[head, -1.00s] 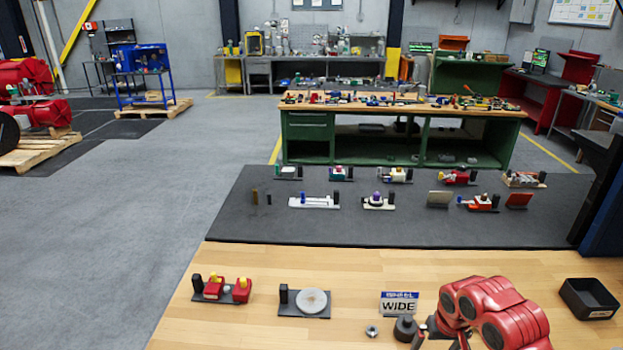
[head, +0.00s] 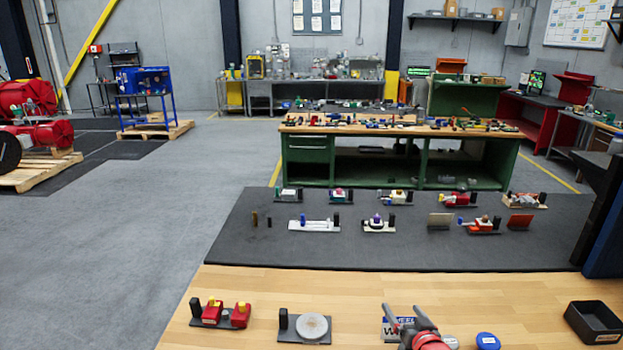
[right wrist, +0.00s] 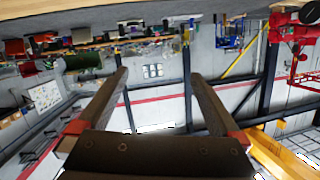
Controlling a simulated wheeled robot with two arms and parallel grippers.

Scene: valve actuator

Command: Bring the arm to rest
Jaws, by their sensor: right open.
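My right gripper (head: 402,312) is raised at the bottom of the head view, in front of the wooden bench (head: 270,284). Its two grey fingers are apart with nothing between them. The right wrist view shows the same open fingers (right wrist: 160,78) against the far wall of the hall, with the room appearing upside down. A small blue and white sign (head: 388,334) is partly hidden behind the gripper. My left gripper is not in view.
On the bench are a fixture with red blocks (head: 240,315), a fixture with a round grey disc (head: 312,326), a blue-topped round thing (head: 487,341) and a black bin (head: 593,322). Beyond lies a dark mat (head: 390,250) with several small fixtures.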

